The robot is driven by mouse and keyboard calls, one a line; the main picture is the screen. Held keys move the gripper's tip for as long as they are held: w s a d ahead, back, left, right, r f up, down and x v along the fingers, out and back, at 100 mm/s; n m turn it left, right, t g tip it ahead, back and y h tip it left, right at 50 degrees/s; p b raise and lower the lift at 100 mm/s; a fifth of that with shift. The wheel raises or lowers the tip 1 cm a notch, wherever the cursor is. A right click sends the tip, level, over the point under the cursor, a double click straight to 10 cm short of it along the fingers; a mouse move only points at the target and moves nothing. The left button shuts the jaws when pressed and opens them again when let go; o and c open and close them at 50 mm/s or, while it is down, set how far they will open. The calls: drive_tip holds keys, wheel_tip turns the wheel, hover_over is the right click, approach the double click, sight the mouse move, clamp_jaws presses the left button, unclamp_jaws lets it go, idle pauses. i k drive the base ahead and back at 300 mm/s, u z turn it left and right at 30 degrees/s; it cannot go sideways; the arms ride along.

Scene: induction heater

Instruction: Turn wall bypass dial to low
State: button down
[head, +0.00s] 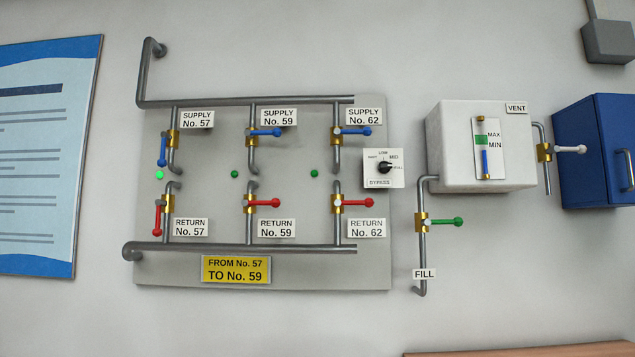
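The bypass dial (385,168) is a small black round knob on a white square plate marked BYPASS (370,176), at the right edge of the grey wall panel. Small labels sit around the knob: one at its left, LOW above it, MID at upper right and FULL at right. A light mark on the knob seems to lie on its right side, towards FULL, but it is too small to be sure. My gripper is not in view, and nothing covers the dial.
Left of the dial are pipes with blue-handled supply valves (265,133) and red-handled return valves (265,203). A white tank (455,150) juts out to its right, above a green-handled fill valve (445,222). A wooden edge (520,350) shows at lower right.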

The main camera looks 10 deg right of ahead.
sight(384, 167)
drive_tip(key=z, duration=0.5)
drive_tip(key=k, duration=1.05)
drive_tip(key=u, duration=0.65)
drive_tip(key=i, duration=1.55)
drive_tip(key=z, duration=0.65)
